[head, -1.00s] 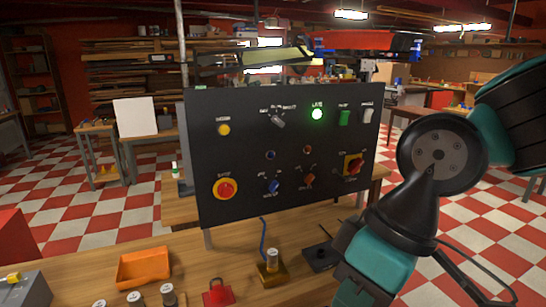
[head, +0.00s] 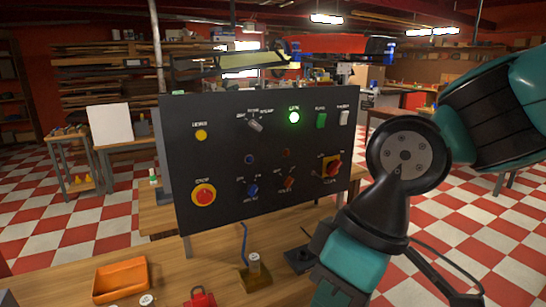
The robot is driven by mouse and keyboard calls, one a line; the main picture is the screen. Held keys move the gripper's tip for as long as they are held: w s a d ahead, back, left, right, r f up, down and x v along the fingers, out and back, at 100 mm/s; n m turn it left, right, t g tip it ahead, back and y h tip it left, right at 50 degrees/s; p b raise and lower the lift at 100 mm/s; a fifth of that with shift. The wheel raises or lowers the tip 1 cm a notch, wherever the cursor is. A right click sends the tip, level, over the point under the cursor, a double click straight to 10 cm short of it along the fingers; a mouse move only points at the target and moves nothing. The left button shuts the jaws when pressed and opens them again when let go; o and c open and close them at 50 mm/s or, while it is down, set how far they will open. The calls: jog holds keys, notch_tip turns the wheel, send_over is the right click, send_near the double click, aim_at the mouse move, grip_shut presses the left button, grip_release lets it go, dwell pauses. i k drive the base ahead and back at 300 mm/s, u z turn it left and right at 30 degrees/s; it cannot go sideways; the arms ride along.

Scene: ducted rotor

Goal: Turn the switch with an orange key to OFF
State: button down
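The switch with an orange key (head: 289,183) is at the lower middle of the black control panel (head: 225,160). Its key looks tilted; the small labels around it are too blurred to read. A similar switch with a blue key (head: 252,190) is just to its left. My arm stands in the right foreground, and its lower end runs out of the bottom of the picture. My gripper's fingertips are not in view, so their distance from the key does not show.
A red knob on a yellow plate (head: 332,167) is right of the orange key; a red button on yellow (head: 204,195) is far left. A green lamp (head: 294,117) is lit. An orange tray (head: 120,279) and small parts lie on the bench before the panel.

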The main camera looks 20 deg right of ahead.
aim_at(288, 181)
jog(key=z, duration=0.2)
jog(key=i, duration=0.7)
jog(key=z, duration=0.65)
